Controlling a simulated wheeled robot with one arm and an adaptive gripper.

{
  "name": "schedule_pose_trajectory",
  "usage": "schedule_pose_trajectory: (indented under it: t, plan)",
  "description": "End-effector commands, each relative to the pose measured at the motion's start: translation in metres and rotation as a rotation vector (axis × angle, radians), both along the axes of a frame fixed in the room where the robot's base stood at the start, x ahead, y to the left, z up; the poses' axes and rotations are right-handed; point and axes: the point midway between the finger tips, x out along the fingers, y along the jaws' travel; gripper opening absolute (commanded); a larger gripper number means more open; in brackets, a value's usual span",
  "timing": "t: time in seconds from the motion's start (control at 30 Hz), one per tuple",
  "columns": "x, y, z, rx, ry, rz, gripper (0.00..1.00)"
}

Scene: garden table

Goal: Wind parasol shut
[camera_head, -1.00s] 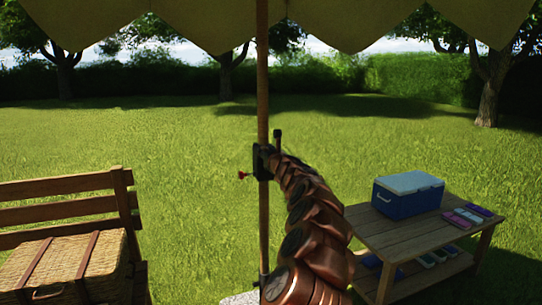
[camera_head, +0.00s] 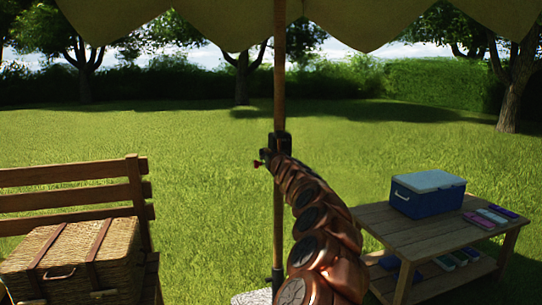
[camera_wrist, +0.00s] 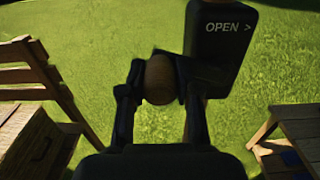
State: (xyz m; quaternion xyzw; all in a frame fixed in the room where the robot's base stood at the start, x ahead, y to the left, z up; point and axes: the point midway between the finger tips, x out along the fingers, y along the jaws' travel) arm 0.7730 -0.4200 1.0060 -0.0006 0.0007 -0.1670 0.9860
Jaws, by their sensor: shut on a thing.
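The parasol's wooden pole (camera_head: 279,90) stands upright in the middle of the head view. A dark crank housing (camera_wrist: 222,45) marked "OPEN >" shows in the wrist view. My gripper (camera_wrist: 158,82) is shut on a round brown crank knob (camera_wrist: 159,80), just left of the housing in the wrist view. A small red part (camera_head: 257,163) sticks out on the left there.
A wooden bench (camera_head: 128,192) with a wicker basket (camera_head: 75,258) stands at the left. A low wooden table (camera_head: 405,240) at the right bears a blue cooler (camera_head: 428,197) and several small coloured items. Open lawn lies behind the pole.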

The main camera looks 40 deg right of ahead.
Motion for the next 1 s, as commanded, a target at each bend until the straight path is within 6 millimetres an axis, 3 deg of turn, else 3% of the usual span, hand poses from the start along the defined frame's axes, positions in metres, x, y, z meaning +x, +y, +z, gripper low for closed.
schedule_pose_trajectory:
  t: [0.3, 0.47, 0.6, 1.0]
  plan:
    - [0.002, 0.004, -0.029, 0.001, 0.000, -0.001, 0.00]
    - [0.001, 0.003, -0.036, 0.000, 0.001, -0.002, 0.00]
    - [0.000, 0.000, -0.055, 0.001, 0.000, -0.002, 0.00]
    - [-0.007, -0.019, -0.086, 0.001, 0.002, -0.006, 0.00]
